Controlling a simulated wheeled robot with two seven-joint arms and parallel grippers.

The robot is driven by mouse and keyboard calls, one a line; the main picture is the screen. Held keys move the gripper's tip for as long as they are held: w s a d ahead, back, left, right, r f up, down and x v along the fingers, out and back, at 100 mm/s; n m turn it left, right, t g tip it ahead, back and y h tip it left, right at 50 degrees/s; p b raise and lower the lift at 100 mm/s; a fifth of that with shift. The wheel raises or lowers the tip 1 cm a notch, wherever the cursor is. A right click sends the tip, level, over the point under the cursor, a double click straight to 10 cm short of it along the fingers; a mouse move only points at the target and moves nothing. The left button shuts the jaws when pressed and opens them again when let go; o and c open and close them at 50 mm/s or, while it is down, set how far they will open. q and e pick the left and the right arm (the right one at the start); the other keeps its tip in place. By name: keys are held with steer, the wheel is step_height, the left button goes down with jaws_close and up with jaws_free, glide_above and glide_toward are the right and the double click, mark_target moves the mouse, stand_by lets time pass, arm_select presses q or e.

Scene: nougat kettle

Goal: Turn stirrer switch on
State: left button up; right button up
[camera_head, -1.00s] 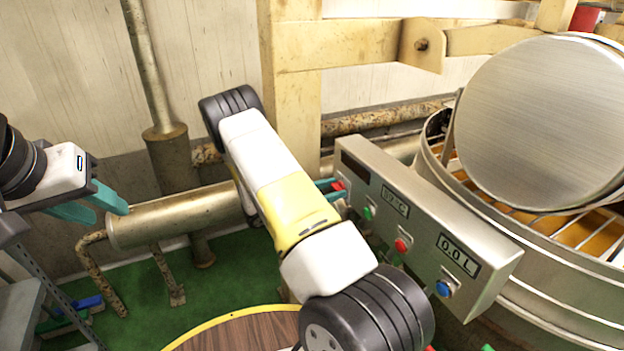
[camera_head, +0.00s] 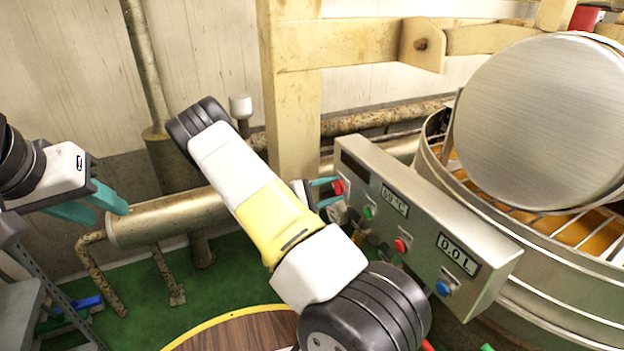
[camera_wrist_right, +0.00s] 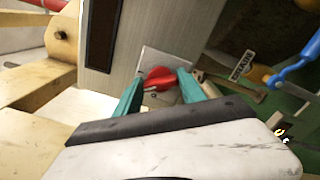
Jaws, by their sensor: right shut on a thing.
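The control panel (camera_head: 437,238) is a grey metal box on the side of the kettle. It carries several coloured switches: a red one (camera_head: 338,187) at its left end, a green one (camera_head: 368,213), another red one (camera_head: 400,246) and a blue one (camera_head: 442,288). My right gripper (camera_head: 330,190) is at the left-end red switch, and in the right wrist view its teal fingers (camera_wrist_right: 158,88) are shut on either side of that red knob (camera_wrist_right: 160,78). Which switch is labelled for the stirrer cannot be read. My left gripper (camera_head: 100,205) is open and empty at the far left.
The kettle (camera_head: 560,280) with its round raised lid (camera_head: 540,120) stands at the right. A beige post (camera_head: 290,90) rises behind my right arm. A horizontal pipe (camera_head: 150,225) runs at the left. Green floor (camera_head: 220,290) shows below.

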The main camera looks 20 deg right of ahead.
steer(key=m, duration=0.6)
steer(key=shift+f, duration=0.15)
steer(key=shift+m, duration=0.3)
steer(key=o, duration=1.4)
steer(key=shift+c, duration=0.2)
steer(key=shift+a, duration=0.1)
steer(key=a, duration=0.7)
steer(key=shift+s+a, duration=0.3)
steer(key=shift+a, duration=0.05)
